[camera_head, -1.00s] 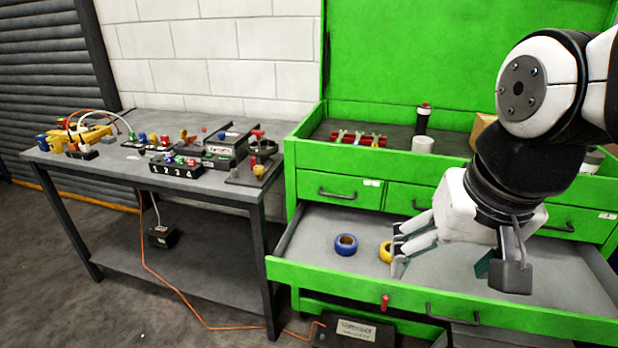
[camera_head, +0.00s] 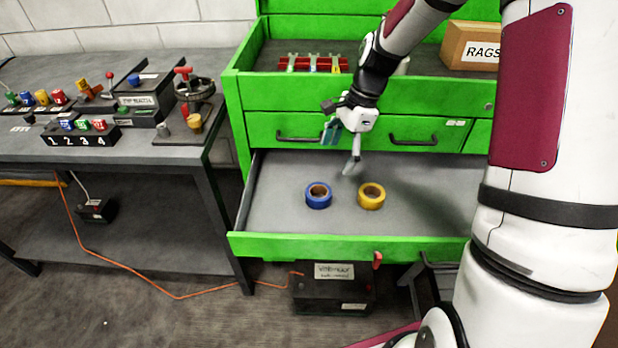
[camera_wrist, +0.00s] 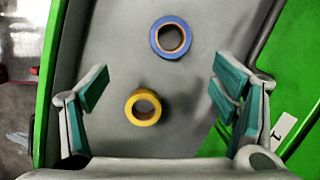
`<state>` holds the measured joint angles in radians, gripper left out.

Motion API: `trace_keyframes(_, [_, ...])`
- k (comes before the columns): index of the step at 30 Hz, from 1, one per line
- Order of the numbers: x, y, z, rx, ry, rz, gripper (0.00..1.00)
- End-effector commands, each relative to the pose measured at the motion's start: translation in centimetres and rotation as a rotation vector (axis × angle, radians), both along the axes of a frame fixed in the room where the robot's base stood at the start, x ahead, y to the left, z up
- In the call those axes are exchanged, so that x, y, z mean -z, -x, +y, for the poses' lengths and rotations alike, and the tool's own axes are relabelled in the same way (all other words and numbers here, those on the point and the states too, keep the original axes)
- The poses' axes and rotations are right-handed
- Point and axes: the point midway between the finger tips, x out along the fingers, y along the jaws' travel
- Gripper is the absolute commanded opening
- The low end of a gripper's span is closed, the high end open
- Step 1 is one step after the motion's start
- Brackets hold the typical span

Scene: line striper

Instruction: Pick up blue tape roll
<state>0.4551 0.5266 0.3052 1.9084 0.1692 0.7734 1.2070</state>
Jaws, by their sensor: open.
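The blue tape roll (camera_head: 319,195) lies flat in the open drawer (camera_head: 275,213) of the green cabinet, left of the yellow tape roll (camera_head: 371,196). In the wrist view the blue tape roll (camera_wrist: 171,37) is at the top, beyond the yellow roll (camera_wrist: 143,107), which is closer to the fingers. My gripper (camera_head: 343,148) is above the back part of the drawer, behind both rolls and apart from them. In the wrist view its teal-padded fingers (camera_wrist: 155,100) are spread wide with nothing held between them.
The drawer's green front wall (camera_head: 345,246) and the cabinet face (camera_head: 290,128) behind it bound the space. A workbench (camera_head: 150,148) with valves and numbered buttons stands to the left. The drawer floor around the rolls is clear.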

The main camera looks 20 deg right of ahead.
Motion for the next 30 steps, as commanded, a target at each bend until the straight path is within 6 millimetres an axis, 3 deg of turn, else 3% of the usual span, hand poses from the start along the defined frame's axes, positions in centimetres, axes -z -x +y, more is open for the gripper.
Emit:
trace_keyframes(8, [3.1,-0.9,0.1,0.075,-0.031,0.03,0.8])
trace_keyframes(18, [8.8,-0.9,1.9,0.07,-0.029,0.03,0.8])
trace_keyframes(26, [10.5,-1.0,2.5,0.07,-0.029,0.027,0.8])
trace_keyframes(30, [12.2,-1.0,3.3,0.07,-0.03,0.03,0.8])
